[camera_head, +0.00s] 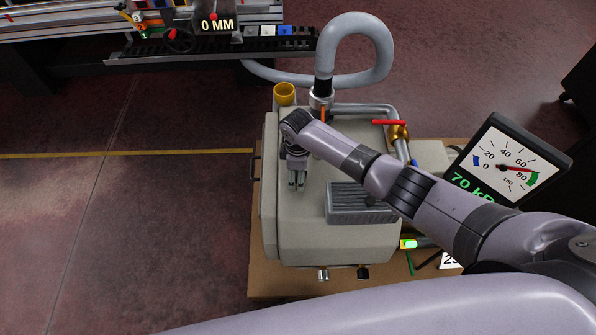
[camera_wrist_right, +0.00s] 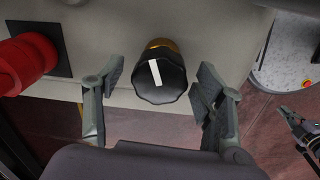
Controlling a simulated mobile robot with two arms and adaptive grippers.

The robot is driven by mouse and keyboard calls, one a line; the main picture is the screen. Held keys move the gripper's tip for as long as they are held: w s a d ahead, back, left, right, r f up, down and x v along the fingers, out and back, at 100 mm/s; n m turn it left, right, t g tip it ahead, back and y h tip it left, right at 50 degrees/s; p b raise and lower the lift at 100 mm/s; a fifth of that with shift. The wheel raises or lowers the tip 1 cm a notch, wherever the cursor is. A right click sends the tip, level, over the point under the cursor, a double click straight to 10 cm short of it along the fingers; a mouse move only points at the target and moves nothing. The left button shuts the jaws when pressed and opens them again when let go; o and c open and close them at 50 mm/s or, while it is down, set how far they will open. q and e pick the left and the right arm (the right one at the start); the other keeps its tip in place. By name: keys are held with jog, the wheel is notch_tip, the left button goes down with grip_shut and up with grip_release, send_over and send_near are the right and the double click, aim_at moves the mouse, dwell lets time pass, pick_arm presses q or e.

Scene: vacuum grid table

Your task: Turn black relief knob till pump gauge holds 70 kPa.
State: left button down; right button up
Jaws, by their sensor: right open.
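The black relief knob (camera_wrist_right: 160,77), with a white pointer line and a brass collar behind, stands out from the beige pump housing in the right wrist view. My right gripper (camera_head: 297,181) is open, its fingers apart on either side of the knob with gaps showing. In the head view it is over the pump housing (camera_head: 310,215), and I cannot pick out the knob there. What looks like my left gripper (camera_wrist_right: 302,127) is at the wrist view's right edge.
A red knob or button (camera_wrist_right: 27,62) sits left of the black knob on the housing. A red-handled valve (camera_head: 389,122), a yellow cup (camera_head: 285,92) and a grey hose (camera_head: 355,25) are at the pump's back. Open floor lies to the left.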

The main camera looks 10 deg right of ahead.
notch_tip(320, 180, up, 12)
jog(key=shift+s, duration=0.2)
dwell(0.5)
jog(key=shift+s+f, duration=0.1)
dwell(0.4)
